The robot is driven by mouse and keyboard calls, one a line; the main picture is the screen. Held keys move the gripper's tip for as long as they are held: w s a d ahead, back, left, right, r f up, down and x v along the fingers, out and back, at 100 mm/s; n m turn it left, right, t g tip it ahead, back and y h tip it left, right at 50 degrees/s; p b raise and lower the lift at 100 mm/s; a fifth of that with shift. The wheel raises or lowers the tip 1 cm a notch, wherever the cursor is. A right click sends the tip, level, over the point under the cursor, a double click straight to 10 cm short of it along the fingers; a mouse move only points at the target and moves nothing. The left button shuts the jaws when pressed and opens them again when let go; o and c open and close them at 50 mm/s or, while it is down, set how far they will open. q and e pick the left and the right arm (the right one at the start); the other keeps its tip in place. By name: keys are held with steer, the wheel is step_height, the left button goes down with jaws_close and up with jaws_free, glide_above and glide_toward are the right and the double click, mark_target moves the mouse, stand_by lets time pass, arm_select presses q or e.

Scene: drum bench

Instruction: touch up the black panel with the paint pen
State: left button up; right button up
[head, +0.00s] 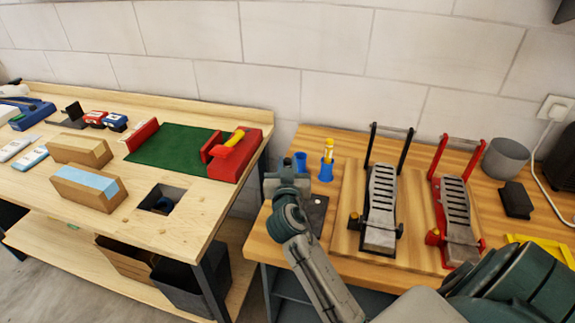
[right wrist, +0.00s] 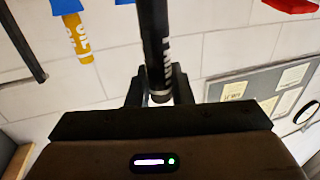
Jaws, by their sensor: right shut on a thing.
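The paint pen (right wrist: 157,45) is a black cylinder with white lettering. In the right wrist view my right gripper (right wrist: 158,88) is shut on it near one end, and its other end runs out of the top of the picture. In the head view the right gripper (head: 286,182) is above the left edge of the right bench, just left of a blue cup (head: 300,163); the pen cannot be made out there. A small dark panel (head: 317,211) with a pale dot lies on that bench, partly hidden by my arm. My left gripper is out of view.
A yellow oil pen (head: 328,152) stands in a blue holder (head: 326,172) and also shows in the right wrist view (right wrist: 78,38). Black (head: 380,205) and red (head: 454,215) pedals stand to the right. A gap separates the left bench (head: 225,200).

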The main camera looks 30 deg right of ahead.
stand_by(0.4)
steer(key=shift+r+p, duration=1.7)
steer(key=shift+r, duration=0.8)
